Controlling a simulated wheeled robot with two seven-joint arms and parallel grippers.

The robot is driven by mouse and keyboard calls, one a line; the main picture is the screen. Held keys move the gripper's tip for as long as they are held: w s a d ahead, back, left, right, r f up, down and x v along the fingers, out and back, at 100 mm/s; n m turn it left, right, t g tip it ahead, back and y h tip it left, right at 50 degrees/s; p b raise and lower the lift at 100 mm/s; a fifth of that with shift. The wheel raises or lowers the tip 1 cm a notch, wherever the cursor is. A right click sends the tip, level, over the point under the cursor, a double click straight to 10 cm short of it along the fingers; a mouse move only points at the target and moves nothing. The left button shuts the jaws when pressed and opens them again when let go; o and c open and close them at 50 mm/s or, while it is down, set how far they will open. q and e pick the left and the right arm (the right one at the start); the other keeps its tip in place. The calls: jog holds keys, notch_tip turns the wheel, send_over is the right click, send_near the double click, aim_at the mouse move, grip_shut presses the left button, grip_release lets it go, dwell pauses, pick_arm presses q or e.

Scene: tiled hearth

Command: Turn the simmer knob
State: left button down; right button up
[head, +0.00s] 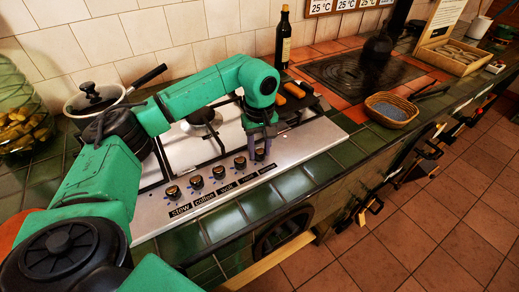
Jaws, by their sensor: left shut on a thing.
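A row of several dark knobs with small labels runs along the front of the silver hob (150,212). I cannot read for certain which label is the simmer one. My right gripper is not in view.
A lidded pan (95,99) stands at the hob's back left, beside a glass jar (22,120). A dark bottle (283,42) stands behind the hob. A wicker basket (391,109) and a wooden crate (452,56) are on the counter to the right.

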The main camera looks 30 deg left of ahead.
pick_arm(q)
jog(key=shift+w+r+m, duration=0.1)
jog(key=shift+r+m, duration=0.05)
jog(key=shift+m, duration=0.15)
jog(key=shift+c, duration=2.3)
grip_release()
notch_tip(320, 180, up, 9)
jog(key=shift+r+b, duration=0.1)
jog(key=shift+b, duration=0.2)
notch_tip(320, 180, up, 5)
jog(key=p, duration=0.2)
send_over(260, 150)
jog(key=shift+r, duration=0.2)
jog(key=shift+f+b, duration=0.1)
jog(key=shift+b, duration=0.2)
